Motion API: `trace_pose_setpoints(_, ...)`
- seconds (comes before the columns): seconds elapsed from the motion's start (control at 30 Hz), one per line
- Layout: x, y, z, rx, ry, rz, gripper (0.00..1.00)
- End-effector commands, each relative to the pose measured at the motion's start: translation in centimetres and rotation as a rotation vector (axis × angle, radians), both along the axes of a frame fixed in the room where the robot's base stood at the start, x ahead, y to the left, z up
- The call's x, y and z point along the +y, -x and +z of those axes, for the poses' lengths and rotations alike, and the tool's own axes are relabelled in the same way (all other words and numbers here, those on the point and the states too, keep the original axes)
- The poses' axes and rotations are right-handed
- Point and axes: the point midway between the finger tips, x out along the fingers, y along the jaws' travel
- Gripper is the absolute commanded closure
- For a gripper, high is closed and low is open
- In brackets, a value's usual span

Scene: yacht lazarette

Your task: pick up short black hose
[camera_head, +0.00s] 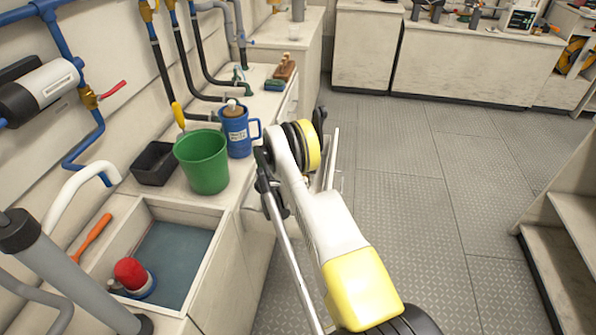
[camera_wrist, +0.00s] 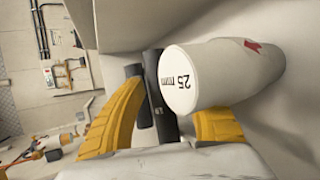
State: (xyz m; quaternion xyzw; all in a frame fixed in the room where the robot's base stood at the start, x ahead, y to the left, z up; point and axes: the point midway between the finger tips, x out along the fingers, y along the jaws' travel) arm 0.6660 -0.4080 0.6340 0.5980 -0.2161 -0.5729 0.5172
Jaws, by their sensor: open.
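In the wrist view, a short black hose (camera_wrist: 156,97) with a small pale marking stands between the two yellow fingers of my gripper (camera_wrist: 168,112). The fingers are apart, one on each side of it, and I cannot tell whether either touches it. A white cylinder (camera_wrist: 218,78) marked "25 mm" lies close beside the hose on the right and overlaps the right finger in the picture. Another dark piece (camera_wrist: 122,75) shows behind the left finger. In the head view my arm hides the fingers, and I cannot make out the short hose there.
In the head view, a green bucket (camera_head: 203,162), a blue jug (camera_head: 236,135) and a black bin (camera_head: 154,163) stand on the left counter. In front is a sink (camera_head: 190,212) with a red-topped item (camera_head: 132,274). Open floor (camera_head: 400,190) lies right of my arm.

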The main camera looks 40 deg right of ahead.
Motion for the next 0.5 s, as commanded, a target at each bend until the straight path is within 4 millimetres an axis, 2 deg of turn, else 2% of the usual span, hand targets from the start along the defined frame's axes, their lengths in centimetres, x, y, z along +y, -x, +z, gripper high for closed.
trace_pose_setpoints(0.03, 0.02, 0.0, 0.07, 0.0, 0.0, 0.0, 0.61)
trace_pose_setpoints(0.07, 0.02, 0.01, 0.07, 0.0, 0.0, 0.0, 0.65)
trace_pose_setpoints(0.1, 0.02, 0.01, 0.07, 0.0, 0.0, 0.0, 0.78)
trace_pose_setpoints(0.17, 0.03, 0.02, 0.07, 0.0, 0.0, 0.0, 0.96)
trace_pose_setpoints(0.2, 0.03, 0.02, 0.07, 0.0, 0.0, 0.0, 1.0)
trace_pose_setpoints(0.5, 0.04, 0.03, 0.04, 0.0, -0.001, 0.0, 1.0)
